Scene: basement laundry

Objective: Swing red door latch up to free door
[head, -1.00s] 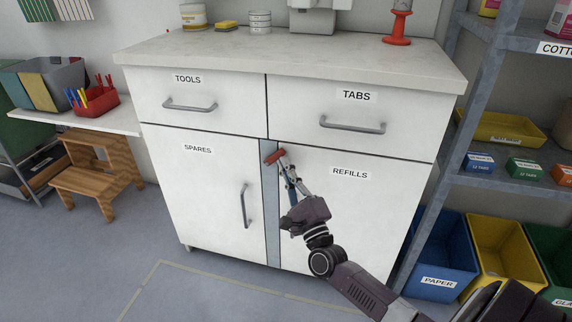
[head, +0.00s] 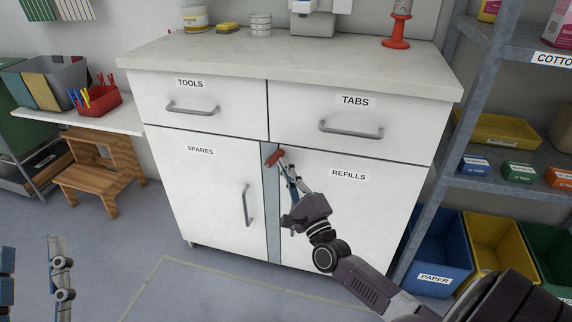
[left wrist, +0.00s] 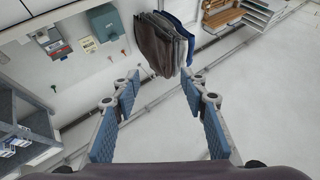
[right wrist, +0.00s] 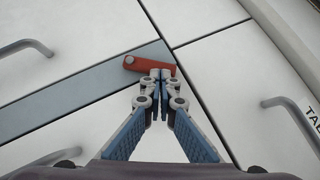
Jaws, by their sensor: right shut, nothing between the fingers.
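The red latch (head: 274,159) is a short bar on the grey strip (head: 271,205) between the SPARES door (head: 205,200) and the REFILLS door (head: 355,205). In the head view it lies tilted, its right end higher. In the right wrist view the latch (right wrist: 140,64) lies across the strip's end. My right gripper (head: 284,163) is shut and empty, its fingertips (right wrist: 161,75) at the latch's edge; whether they touch cannot be told. Both doors look closed. My left gripper (head: 30,248) is low at the left, away from the cabinet; its fingers stand open and empty in the left wrist view (left wrist: 160,82).
The TOOLS drawer (head: 205,88) and TABS drawer (head: 300,93) above are closed. A wooden step stool (head: 100,175) stands left, a metal shelf (head: 490,110) and colored bins (head: 440,255) stand right. The floor in front of the cabinet is mostly clear.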

